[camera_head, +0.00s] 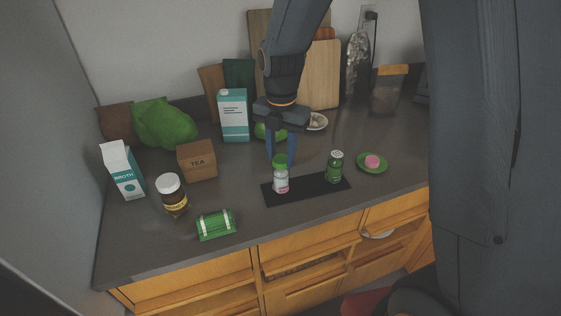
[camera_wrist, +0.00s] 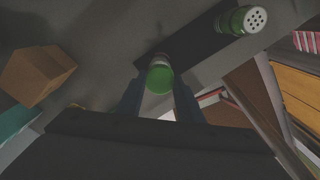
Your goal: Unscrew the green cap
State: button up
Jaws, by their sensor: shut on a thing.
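A small jar (camera_head: 281,181) with a pale label and a green cap (camera_head: 280,160) stands upright on a black mat (camera_head: 308,188) on the counter. My gripper (camera_head: 281,157) points down from above, with its two blue fingers closed on the green cap. In the wrist view the cap (camera_wrist: 160,78) sits between the fingertips (camera_wrist: 159,85), and most of the jar below is hidden. A green shaker with a pale perforated top (camera_head: 335,167) stands on the same mat to the right; it also shows at the upper right of the wrist view (camera_wrist: 243,20).
A green saucer with a pink item (camera_head: 372,162) is right of the mat. Cartons and boards line the back. Counter front is partly clear.

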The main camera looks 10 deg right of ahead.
aim_at(281, 159)
jog(key=shift+r, duration=0.1)
jog(key=shift+r+p, duration=1.65)
jog(key=shift+r, duration=0.4)
